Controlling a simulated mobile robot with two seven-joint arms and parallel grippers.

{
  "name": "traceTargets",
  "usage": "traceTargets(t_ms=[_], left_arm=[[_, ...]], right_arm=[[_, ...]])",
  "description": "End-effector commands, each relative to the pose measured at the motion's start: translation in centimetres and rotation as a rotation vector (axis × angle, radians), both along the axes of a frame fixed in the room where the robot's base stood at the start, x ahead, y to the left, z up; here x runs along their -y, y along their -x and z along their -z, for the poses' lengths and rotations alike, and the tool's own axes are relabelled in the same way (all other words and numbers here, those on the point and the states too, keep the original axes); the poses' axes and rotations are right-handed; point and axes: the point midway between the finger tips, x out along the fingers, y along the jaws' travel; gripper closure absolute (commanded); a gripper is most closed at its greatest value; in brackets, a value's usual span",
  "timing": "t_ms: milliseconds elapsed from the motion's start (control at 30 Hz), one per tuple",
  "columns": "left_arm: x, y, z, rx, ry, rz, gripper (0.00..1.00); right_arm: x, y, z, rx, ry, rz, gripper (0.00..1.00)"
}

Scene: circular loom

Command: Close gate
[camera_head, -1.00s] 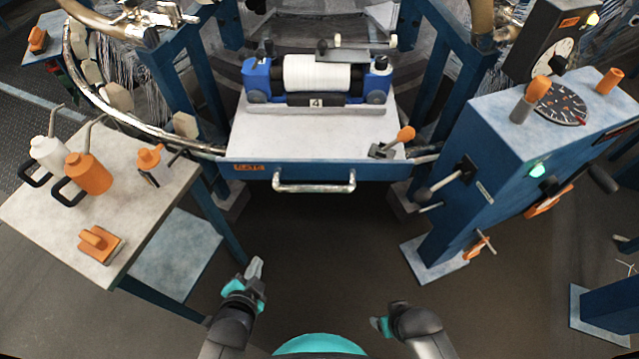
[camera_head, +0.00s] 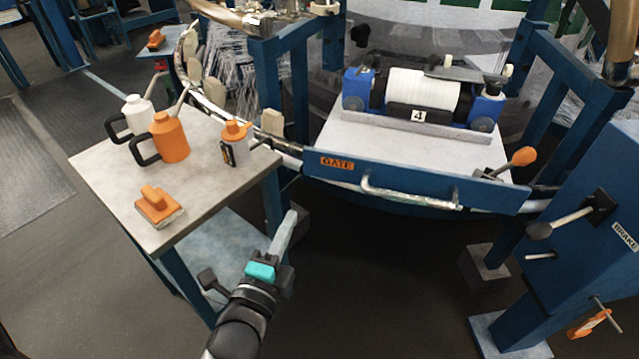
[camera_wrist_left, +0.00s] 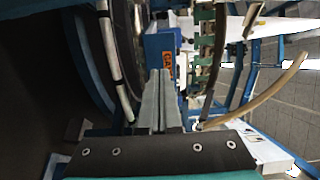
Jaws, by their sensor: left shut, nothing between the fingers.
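The gate (camera_head: 415,185) is a blue front panel with an orange GATE label (camera_head: 338,163) and a pale bar handle (camera_head: 410,194). Its grey top carries a white spool (camera_head: 422,90) in a blue holder, marked 4. An orange-knobbed lever (camera_head: 512,162) stands at its right end. My left gripper (camera_head: 290,222) is shut and empty, in front of the gate's left end and apart from the handle. In the left wrist view its fingers (camera_wrist_left: 160,92) lie together, and the blue gate panel (camera_wrist_left: 163,45) shows beyond them. My right gripper is out of view.
A blue brake post (camera_head: 570,250) stands at the right. The dark floor below the gate is clear.

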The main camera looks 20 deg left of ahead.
Motion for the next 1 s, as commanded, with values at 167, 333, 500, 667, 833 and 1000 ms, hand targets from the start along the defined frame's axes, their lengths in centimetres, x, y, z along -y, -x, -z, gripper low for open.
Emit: traceTargets(t_ms=[167, 333, 500, 667, 833, 1000], left_arm=[[-0.1, -2.0, -0.1, 0.006, 0.0, 0.003, 1.0], [-0.3, -4.6, 0.0, 0.005, -0.001, 0.003, 1.0], [-0.5, -7.3, 0.0, 0.003, 0.001, 0.002, 1.0], [-0.7, -9.7, 0.0, 0.003, 0.002, 0.002, 1.0], [-0.8, -11.1, 0.1, 0.001, 0.003, 0.002, 1.0], [-0.9, -12.3, 0.1, 0.0, 0.003, 0.002, 1.0]], right_arm=[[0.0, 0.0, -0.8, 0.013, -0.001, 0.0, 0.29], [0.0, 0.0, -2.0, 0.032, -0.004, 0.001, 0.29], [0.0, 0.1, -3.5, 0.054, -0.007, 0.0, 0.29], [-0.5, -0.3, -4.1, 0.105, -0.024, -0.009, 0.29], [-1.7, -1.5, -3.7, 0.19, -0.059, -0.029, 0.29], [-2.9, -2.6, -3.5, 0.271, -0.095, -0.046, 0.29]])
